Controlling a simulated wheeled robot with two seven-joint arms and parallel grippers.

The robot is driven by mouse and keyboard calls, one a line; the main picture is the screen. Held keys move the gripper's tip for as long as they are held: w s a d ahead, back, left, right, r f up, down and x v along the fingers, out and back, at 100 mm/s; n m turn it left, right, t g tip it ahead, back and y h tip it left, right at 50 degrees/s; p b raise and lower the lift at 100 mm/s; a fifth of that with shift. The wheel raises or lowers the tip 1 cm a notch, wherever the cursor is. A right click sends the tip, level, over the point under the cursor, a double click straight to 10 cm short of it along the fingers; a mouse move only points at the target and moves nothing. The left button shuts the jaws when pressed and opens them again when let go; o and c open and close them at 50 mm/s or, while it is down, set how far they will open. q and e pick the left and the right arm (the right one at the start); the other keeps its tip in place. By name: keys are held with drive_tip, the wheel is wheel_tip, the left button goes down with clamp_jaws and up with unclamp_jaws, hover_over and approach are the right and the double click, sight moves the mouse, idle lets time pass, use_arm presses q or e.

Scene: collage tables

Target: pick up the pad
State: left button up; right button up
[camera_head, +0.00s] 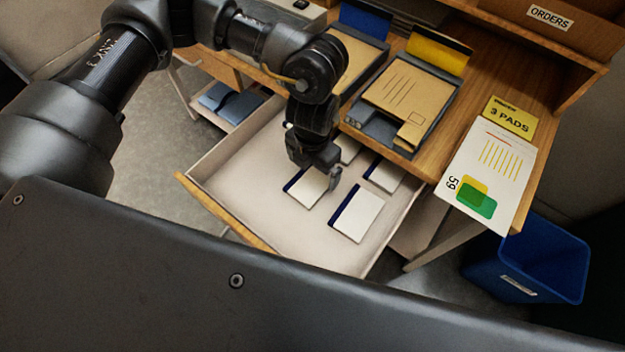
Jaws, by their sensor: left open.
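Several white pads with dark blue bound edges lie flat in an open, pale drawer (235,178). One pad (357,214) is nearest the drawer's front right, and another pad (304,191) lies to its left. A third pad (385,175) is farther back on the right, and one more is partly hidden behind my gripper. My left gripper (322,176) is open and points down over the drawer, just above the left pad, partly covering it. I cannot tell its exact height or whether it touches. My right gripper is not in view.
The wooden desk (490,80) above the drawer holds trays with brown envelopes (408,98). A yellow "3 PADS" card (509,119) and a printed sheet (488,172) lie at its right. A blue bin (530,262) stands below right. The drawer's front left is bare.

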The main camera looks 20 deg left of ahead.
sight(312, 180)
use_arm(q)
wheel_tip(312, 180, down, 5)
drive_tip(key=shift+w+a+r, duration=0.1)
drive_tip(key=shift+f, duration=0.35)
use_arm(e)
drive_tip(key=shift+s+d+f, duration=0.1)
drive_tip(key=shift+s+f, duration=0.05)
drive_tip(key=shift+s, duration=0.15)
use_arm(q)
drive_tip(key=c, duration=1.1)
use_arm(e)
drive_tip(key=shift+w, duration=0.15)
use_arm(q)
drive_tip(key=shift+r, duration=0.15)
